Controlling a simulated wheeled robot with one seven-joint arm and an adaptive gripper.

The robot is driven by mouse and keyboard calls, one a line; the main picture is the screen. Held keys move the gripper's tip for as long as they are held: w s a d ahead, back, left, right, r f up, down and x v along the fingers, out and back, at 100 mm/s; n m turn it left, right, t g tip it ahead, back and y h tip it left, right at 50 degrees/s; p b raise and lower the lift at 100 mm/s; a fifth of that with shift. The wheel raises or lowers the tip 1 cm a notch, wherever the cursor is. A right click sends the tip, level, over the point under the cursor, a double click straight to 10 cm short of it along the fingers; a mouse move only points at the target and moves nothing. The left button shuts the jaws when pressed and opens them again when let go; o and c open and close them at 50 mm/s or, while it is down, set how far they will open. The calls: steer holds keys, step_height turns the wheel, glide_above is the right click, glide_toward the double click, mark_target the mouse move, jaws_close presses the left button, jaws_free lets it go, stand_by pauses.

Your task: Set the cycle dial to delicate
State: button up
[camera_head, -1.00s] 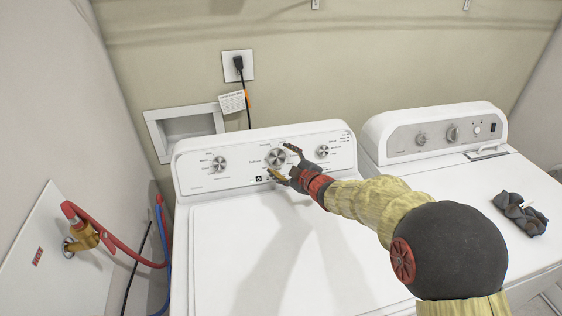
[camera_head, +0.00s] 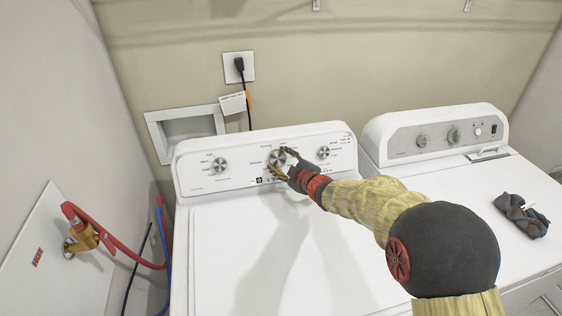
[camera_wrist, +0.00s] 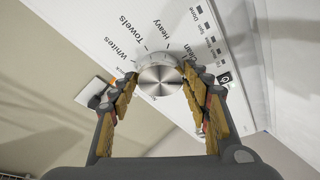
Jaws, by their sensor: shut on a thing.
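The cycle dial is the round silver middle knob (camera_head: 277,158) on the white washer's control panel (camera_head: 238,165). A "delicate" label cannot be read in either view. My gripper (camera_head: 284,163) is at the dial. In the wrist view my gripper (camera_wrist: 157,84) has one finger on each side of the knob and is shut on it. The fingers hide part of the dial's rim and nearby labels.
Smaller knobs sit left (camera_head: 219,165) and right (camera_head: 323,152) of the dial. Red and blue hoses (camera_head: 130,253) run at the left. The washer lid (camera_head: 230,250) is clear.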

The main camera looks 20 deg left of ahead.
steer(key=c, duration=0.3)
steer(key=shift+f+m, duration=0.1)
steer(key=shift+m, duration=0.2)
steer(key=shift+s+t+b, duration=0.1)
steer(key=shift+t+b, duration=0.2)
steer(key=shift+b, duration=0.1)
steer(key=m+b, duration=0.1)
steer(key=m, duration=0.1)
steer(key=m+t+b, duration=0.1)
steer(key=m+b, duration=0.1)
steer(key=shift+s+a+f+m, duration=0.1)
steer(key=shift+a+f+m, duration=0.1)
steer(key=shift+m, duration=0.1)
steer(key=shift+m+t+h+b, duration=0.7)
steer(key=shift+m+b, duration=0.4)
steer(key=shift+m, duration=0.8)
steer(key=shift+r+m, duration=0.1)
steer(key=shift+m, duration=0.2)
steer(key=o, duration=1.2)
steer(key=shift+c, duration=0.2)
steer(key=shift+s, duration=0.1)
